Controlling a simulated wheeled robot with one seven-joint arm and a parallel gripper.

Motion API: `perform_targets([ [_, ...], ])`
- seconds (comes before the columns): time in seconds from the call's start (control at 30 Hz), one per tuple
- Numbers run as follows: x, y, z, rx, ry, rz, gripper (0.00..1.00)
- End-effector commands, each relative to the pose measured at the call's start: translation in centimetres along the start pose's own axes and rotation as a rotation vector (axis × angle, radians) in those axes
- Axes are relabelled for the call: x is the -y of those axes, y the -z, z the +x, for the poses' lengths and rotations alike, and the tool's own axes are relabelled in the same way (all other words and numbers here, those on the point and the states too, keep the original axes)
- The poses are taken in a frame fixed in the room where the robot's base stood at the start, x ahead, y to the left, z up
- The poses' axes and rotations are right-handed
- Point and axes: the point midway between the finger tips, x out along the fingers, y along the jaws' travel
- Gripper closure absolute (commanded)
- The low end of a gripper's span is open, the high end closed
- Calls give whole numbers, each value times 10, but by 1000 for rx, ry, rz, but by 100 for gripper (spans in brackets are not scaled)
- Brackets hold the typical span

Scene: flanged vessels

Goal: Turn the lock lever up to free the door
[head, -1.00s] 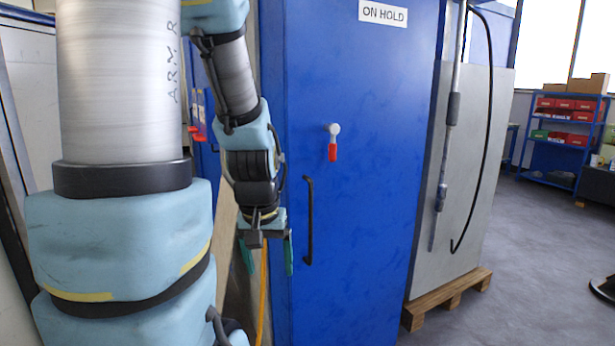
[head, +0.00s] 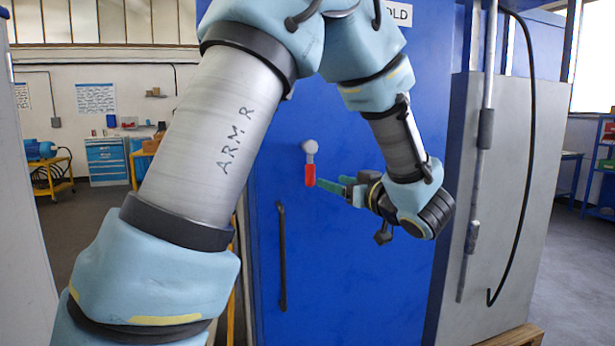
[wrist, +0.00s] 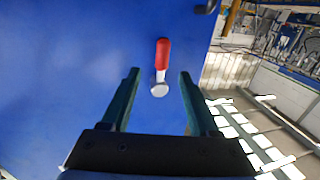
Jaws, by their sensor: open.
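The lock lever (head: 310,174) is on the blue door (head: 350,270); it has a pale round pivot at the top and its red grip hangs straight down. The lever also shows in the wrist view (wrist: 162,53), where the picture is turned and the red grip points up. My gripper (head: 328,185) has come in from the right, with its green fingertips close beside the red grip. In the wrist view my gripper (wrist: 158,75) is open, and the lever appears in the gap between the fingers. I cannot tell whether the fingers touch it.
A black door handle (head: 282,255) runs upright below and left of the lever. A grey panel (head: 515,200) with a hanging pipe (head: 484,130) and a black hose (head: 533,110) stands to the right. The floor is open at the far left.

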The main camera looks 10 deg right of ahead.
Motion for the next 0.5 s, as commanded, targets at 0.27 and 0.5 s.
perform_targets([
  [0.27, 4, 4, 22, -11, 24, 8, 38],
  [0.5, 4, 5, 68, -10, 24, 7, 38],
])
